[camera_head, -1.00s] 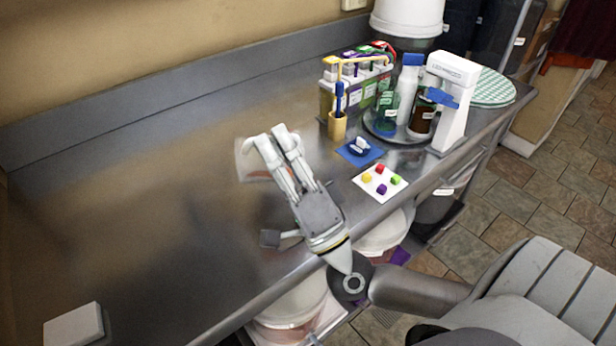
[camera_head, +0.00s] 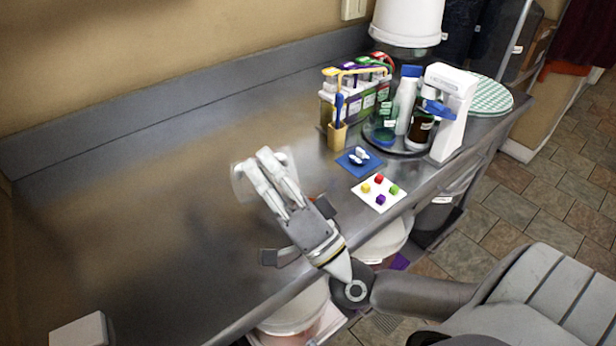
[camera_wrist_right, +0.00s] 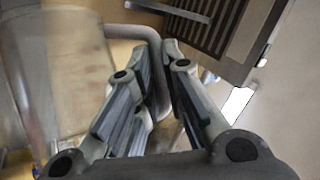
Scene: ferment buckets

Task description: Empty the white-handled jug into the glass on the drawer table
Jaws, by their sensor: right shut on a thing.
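My right gripper (camera_head: 268,164) is shut on the handle of a clear jug, above the metal counter. In the head view the jug (camera_head: 239,184) is a faint see-through outline at the left of the fingers, mostly hidden behind them. In the right wrist view the jug's clear wall (camera_wrist_right: 35,75) is on the left, and its pale handle (camera_wrist_right: 143,32) runs between the fingers (camera_wrist_right: 158,75). I cannot tell its liquid level or exact tilt. I cannot make out the glass.
The counter (camera_head: 150,210) is bare at the left and middle. At the right are a blue mat (camera_head: 351,169), a white card (camera_head: 368,199) with coloured cubes, a brush holder (camera_head: 337,137), bottles (camera_head: 404,105) and a white stand (camera_head: 455,115). White buckets (camera_head: 295,312) stand below the front edge.

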